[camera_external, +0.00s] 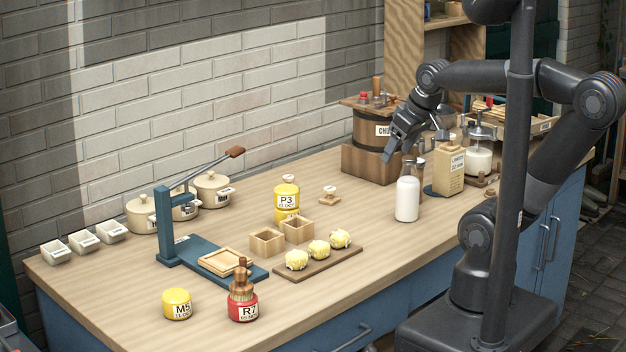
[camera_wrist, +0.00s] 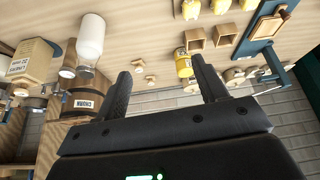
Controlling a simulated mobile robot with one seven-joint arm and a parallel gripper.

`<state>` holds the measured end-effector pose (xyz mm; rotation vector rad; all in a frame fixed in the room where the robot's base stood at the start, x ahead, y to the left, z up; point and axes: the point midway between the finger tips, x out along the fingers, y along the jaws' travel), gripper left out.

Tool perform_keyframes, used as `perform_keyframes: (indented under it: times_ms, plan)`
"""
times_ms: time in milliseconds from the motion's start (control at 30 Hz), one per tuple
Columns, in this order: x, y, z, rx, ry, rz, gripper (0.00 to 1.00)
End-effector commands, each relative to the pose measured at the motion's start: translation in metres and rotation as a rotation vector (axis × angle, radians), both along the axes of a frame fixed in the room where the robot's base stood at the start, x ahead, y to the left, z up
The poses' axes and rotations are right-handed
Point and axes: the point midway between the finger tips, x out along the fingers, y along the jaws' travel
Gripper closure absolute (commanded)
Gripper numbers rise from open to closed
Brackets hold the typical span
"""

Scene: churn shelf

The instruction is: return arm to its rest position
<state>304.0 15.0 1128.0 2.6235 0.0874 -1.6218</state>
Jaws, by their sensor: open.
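My gripper (camera_external: 389,158) is at the end of my black arm, above the bench in front of the wooden churn (camera_external: 367,128). Its fingers point down and to the left. In the wrist view the two fingers of my gripper (camera_wrist: 162,82) stand wide apart with nothing between them. The white milk bottle (camera_external: 407,198) stands upright on the bench below and to the right of the fingertips, apart from them. The bottle also shows at the upper left of the wrist view (camera_wrist: 90,36).
A carton (camera_external: 448,172) and a glass jar (camera_external: 479,160) stand right of the bottle. A yellow P3 jar (camera_external: 286,200), wooden boxes (camera_external: 267,241), a board with butter pats (camera_external: 290,275) and a blue press (camera_external: 200,250) occupy the left and middle. Bench (camera_external: 370,235) is clear front of the bottle.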

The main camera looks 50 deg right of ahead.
Motion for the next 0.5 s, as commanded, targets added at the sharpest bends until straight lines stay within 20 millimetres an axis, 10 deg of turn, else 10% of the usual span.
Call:
perform_keyframes:
  times_ms: [500]
  plan:
    - [-0.0148,-0.0151,-0.0076,0.020,-0.029,-0.079,0.34]
